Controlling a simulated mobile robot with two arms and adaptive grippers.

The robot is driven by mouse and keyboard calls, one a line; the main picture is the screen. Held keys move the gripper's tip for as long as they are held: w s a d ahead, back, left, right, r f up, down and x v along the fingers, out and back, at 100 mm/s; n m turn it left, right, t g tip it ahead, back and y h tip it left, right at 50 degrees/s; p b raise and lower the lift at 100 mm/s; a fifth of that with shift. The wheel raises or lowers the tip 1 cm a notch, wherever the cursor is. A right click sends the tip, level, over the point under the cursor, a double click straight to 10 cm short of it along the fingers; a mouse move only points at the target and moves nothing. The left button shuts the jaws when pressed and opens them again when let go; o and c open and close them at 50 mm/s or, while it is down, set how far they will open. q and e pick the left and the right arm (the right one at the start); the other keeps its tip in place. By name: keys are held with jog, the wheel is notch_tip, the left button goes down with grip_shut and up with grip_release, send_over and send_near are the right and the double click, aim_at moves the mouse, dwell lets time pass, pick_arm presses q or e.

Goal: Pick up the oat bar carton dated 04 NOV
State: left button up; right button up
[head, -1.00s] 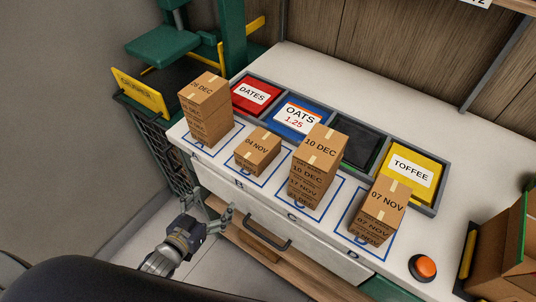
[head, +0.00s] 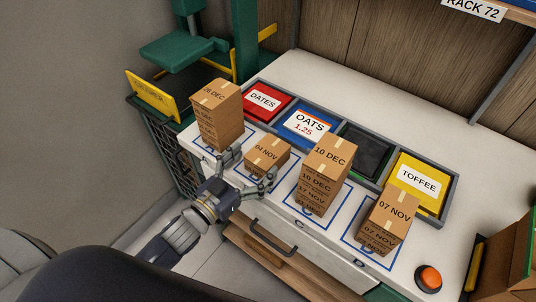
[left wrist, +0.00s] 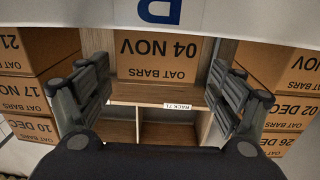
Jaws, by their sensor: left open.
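The oat bar carton dated 04 NOV (head: 266,153) is a single brown box on the white counter, on the blue-outlined spot second from the left. In the left wrist view its labelled face (left wrist: 160,55) appears upside down, reading 04 NOV and OAT BARS. My left gripper (head: 251,171) is at the counter's front edge, just in front of this carton. Its fingers are open, one toward each side of the carton; in the left wrist view the carton shows between the spread fingers (left wrist: 158,78). I cannot tell whether they touch it. My right gripper is not in view.
Taller carton stacks stand close on both sides, the left one (head: 216,112) and the 10 DEC one (head: 322,172). A 07 NOV stack (head: 384,220) is farther right. Labelled bins (head: 310,127) line the back. A drawer handle (head: 270,238) and an orange button (head: 429,278) are in front.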

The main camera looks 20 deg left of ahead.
aim_at(280, 140)
pick_arm(q)
jog(key=shift+w+d, duration=0.2)
jog(key=shift+w, duration=0.2)
jog(key=shift+f+p+x, duration=0.1)
jog(key=shift+p+x, duration=0.35)
jog(key=shift+x, duration=0.7)
jog(key=shift+f+p+x, duration=0.15)
jog(key=shift+p+x, duration=0.25)
jog(key=shift+x, duration=0.75)
jog(key=shift+s+d, duration=0.1)
jog(key=shift+d, duration=0.1)
jog(key=shift+c, duration=0.2)
jog(key=c, duration=1.2)
